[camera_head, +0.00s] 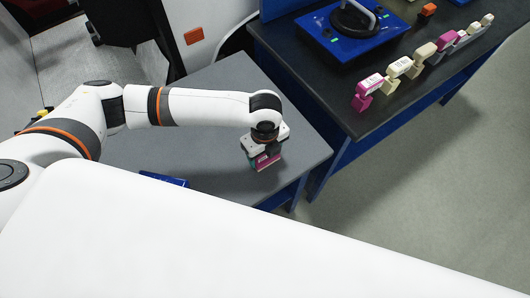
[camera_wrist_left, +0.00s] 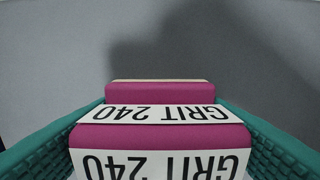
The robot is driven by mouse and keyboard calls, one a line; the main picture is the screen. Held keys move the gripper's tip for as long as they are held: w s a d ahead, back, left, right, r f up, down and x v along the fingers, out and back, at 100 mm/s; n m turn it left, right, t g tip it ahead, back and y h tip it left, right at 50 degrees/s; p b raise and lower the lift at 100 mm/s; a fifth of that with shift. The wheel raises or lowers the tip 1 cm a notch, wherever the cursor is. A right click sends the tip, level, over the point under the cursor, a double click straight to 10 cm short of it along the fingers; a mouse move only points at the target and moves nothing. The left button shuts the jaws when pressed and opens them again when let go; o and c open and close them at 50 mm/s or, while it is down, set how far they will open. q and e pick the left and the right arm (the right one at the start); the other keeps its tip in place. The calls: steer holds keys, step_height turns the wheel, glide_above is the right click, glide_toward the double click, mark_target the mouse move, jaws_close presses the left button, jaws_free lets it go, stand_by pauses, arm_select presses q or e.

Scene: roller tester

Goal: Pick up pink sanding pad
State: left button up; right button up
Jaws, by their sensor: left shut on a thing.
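The pink sanding pad (camera_wrist_left: 160,136) fills the lower middle of the left wrist view, with white "GRIT 240" labels. The teal fingers of my left gripper (camera_wrist_left: 160,150) lie along its left and right sides, shut on it. In the head view my left gripper (camera_head: 262,164) points down over the right part of the grey table, with the pink pad (camera_head: 267,161) between its fingers. I cannot tell whether the pad touches the table. My right gripper is not in view.
A dark bench (camera_head: 400,95) stands at the upper right, with a blue tester (camera_head: 348,35) and a row of several pads, including a pink one (camera_head: 367,91). A blue object (camera_head: 164,180) lies on the grey table (camera_head: 215,190), left of my gripper.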

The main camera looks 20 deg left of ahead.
arm_select(q)
step_height(320, 180, up, 10)
steer(key=shift+r, duration=0.1)
stand_by(0.4)
